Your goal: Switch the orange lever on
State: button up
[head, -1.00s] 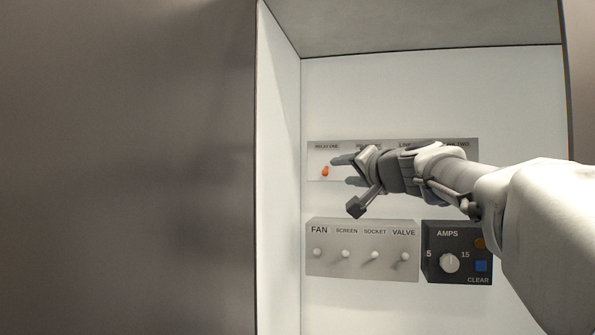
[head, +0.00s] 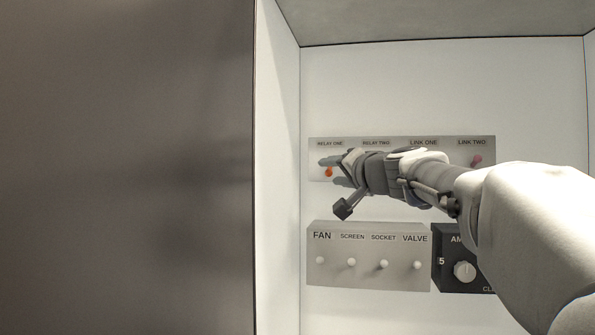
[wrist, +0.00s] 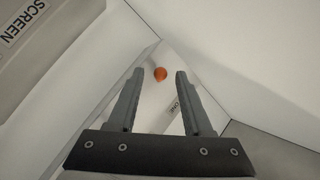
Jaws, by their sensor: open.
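The orange lever (head: 329,172) sits under the RELAY ONE label at the left end of the upper grey panel (head: 318,145). In the wrist view the orange lever (wrist: 160,74) shows as a round knob between and just beyond my fingertips. My gripper (head: 328,172) is open in front of the panel, one finger above the lever and one below it in the head view. In the wrist view my gripper (wrist: 158,78) has a clear gap between its fingers. I cannot tell whether either finger touches the lever.
A pink lever (head: 476,160) is under LINK TWO; my arm hides the middle of that panel. Below is a grey box (head: 368,279) with several white toggles, beside a dark AMPS box (head: 448,284) with a dial. The cabinet's white left wall (head: 280,190) is close.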

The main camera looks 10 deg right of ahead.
jog(key=shift+w, duration=0.15)
jog(key=shift+c, duration=0.2)
grip_shut()
